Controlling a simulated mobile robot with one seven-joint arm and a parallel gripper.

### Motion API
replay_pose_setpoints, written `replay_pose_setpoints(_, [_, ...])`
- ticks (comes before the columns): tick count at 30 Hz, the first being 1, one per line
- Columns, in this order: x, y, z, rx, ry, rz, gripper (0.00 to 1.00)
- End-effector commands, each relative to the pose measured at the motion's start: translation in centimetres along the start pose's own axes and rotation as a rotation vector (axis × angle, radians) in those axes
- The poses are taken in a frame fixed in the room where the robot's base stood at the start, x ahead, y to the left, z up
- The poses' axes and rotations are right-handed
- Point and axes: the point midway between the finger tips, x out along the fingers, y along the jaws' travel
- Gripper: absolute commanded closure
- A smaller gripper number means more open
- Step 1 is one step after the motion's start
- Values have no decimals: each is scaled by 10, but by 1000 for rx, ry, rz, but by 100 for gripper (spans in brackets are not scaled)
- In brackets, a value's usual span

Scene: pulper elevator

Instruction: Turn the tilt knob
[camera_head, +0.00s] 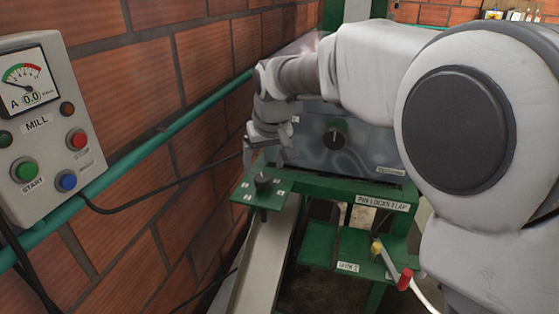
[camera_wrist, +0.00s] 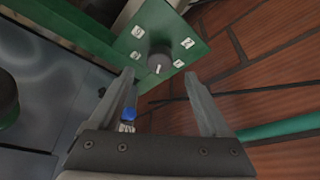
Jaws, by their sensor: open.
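A dark round knob (camera_head: 263,183) stands on a small green plate (camera_head: 245,190) with numbered white tags, beside the brick wall. I take it for the tilt knob, though no readable label names it. In the wrist view the knob (camera_wrist: 159,60) shows a white pointer line and lies just beyond the fingertips, roughly centred between them. My gripper (camera_head: 268,157) is above and slightly behind the plate in the head view. In the wrist view my gripper (camera_wrist: 158,77) is open and empty, with its fingers apart and not visibly touching the knob.
A second dark knob (camera_head: 335,138) is on the grey metal housing. A MILL control box (camera_head: 45,125) hangs on the brick wall at left, by a teal pipe (camera_head: 160,133). A pale chute (camera_head: 266,262) runs below. A red-handled lever (camera_head: 404,279) is at lower right.

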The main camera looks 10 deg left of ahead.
Motion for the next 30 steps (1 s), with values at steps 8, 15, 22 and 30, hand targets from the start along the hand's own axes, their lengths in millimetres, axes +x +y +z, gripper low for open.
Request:
replay_pose_setpoints(8, [42, 0, 0, 0, -2, 1, 19])
replay_pose_setpoints(15, [50, 1, 0, 1, 1, 1, 19])
replay_pose_setpoints(22, [49, 0, 0, 1, 1, 0, 30])
replay_pose_setpoints(30, [49, 0, 0, 1, 1, 0, 78])
